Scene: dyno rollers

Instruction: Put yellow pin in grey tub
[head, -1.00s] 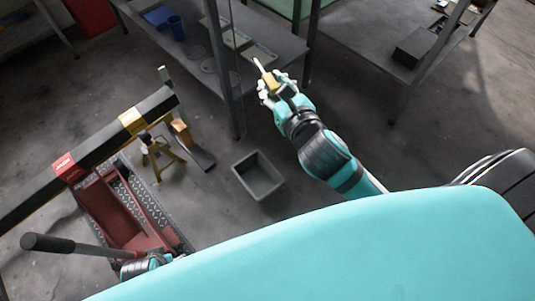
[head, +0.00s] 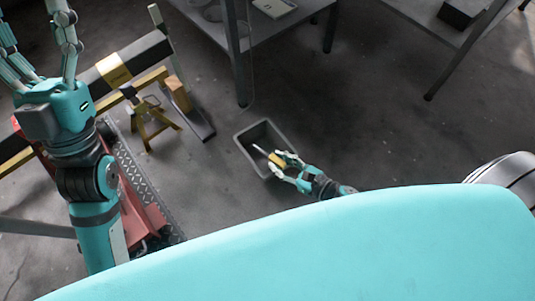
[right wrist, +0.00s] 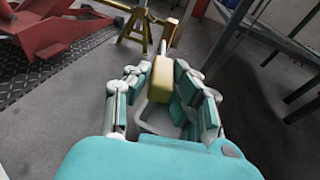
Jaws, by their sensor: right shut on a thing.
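The yellow pin (head: 277,160) has a yellow block grip and a thin pale shaft. My right gripper (head: 284,163) is shut on its yellow block, which also shows between the fingers in the right wrist view (right wrist: 161,80). The grey tub (head: 247,131) is an open rectangular box on the floor. In the head view, the pin's shaft overlaps the tub's opening, with the gripper at its right side. I cannot tell how high the pin is. In the right wrist view, part of the tub (right wrist: 160,124) shows below the pin. My left gripper (head: 38,52) is open and empty, with its fingers spread, at upper left.
A yellow jack stand (head: 150,122) and a red floor jack (head: 140,205) stand left of the tub. A black beam with a yellow band (head: 115,70) runs above them. Metal table legs (head: 237,60) rise behind the tub. The floor to its right is clear.

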